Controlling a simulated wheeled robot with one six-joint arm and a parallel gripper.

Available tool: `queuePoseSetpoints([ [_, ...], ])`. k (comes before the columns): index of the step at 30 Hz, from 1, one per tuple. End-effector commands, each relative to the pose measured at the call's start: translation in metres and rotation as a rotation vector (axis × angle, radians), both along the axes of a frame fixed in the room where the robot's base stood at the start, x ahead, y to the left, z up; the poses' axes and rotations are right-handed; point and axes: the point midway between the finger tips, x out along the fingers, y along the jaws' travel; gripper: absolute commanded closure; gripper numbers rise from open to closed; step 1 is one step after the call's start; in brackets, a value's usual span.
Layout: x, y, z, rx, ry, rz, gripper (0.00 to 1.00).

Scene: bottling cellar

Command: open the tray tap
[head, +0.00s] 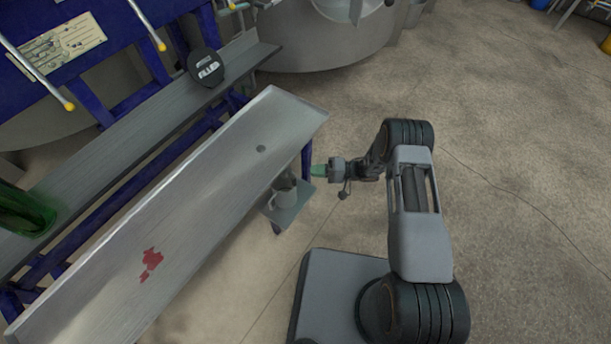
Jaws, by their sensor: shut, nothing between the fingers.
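My gripper (322,170) is shut, just right of this edge, pointing left. A small green piece shows at its tip; I cannot tell whether it is a fingertip or the tap's handle, nor whether they touch. The tap's position cannot be made out.
A grey mug (284,190) stands on a small grey plate (291,214) beside the tray, close below my gripper. A dark round sign (206,67) and a green bottle (22,212) are on the rear shelf (130,124).

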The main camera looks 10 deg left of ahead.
Motion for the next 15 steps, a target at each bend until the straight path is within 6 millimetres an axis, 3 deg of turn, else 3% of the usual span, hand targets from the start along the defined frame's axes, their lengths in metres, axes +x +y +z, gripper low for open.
queuePoseSetpoints([
  [6,0.003,-0.037,0.003,0.0,0.003,0.012,1.0],
  [15,0.009,-0.071,0.002,0.0,0.005,0.015,1.0],
])
